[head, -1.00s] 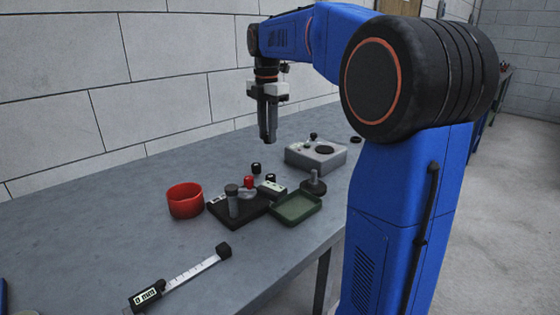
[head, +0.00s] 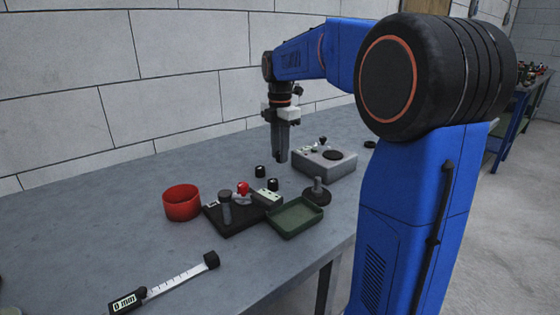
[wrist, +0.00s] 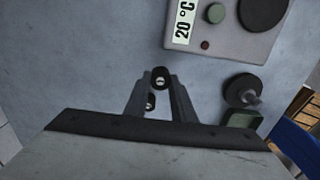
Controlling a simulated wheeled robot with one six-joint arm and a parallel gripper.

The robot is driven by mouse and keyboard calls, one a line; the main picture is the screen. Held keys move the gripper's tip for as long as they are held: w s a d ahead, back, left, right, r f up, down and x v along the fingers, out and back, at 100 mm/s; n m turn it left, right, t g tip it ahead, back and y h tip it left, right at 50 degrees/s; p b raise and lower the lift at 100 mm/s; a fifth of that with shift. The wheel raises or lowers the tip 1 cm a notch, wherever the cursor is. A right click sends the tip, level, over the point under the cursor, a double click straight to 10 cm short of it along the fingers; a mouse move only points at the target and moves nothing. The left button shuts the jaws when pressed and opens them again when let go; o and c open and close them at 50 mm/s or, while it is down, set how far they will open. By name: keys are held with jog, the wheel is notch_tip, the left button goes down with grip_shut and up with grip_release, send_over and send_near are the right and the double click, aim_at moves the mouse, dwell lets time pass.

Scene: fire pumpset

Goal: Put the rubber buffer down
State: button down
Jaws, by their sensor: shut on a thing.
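A small black rubber buffer (wrist: 160,78) with a pale metal centre sits between my fingertips in the wrist view. My gripper (head: 281,157) is shut on it, pointing down over the bench, left of the grey box. The head view does not show the held buffer clearly. Two similar small black pieces stand on the bench, one (head: 260,172) left of and below my gripper, the other (head: 272,184) a little nearer the camera. The wrist view shows another small dark piece (wrist: 150,102) between my fingers, lower in the picture.
The grey bench (head: 90,235) holds a red bowl (head: 182,203), a dark tray (head: 229,229) with parts, a green tray (head: 295,220), a studded black foot (head: 316,196), a grey temperature box (head: 326,166) and a caliper (head: 170,282). Bare bench lies behind the bowl, by the wall.

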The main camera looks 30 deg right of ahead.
jog(key=shift+f, duration=1.65)
jog(key=c, duration=1.5)
grip_release()
jog(key=shift+f, duration=0.1)
notch_tip(320, 180, up, 12)
jog(key=shift+r, duration=0.15)
jog(key=shift+s, duration=0.1)
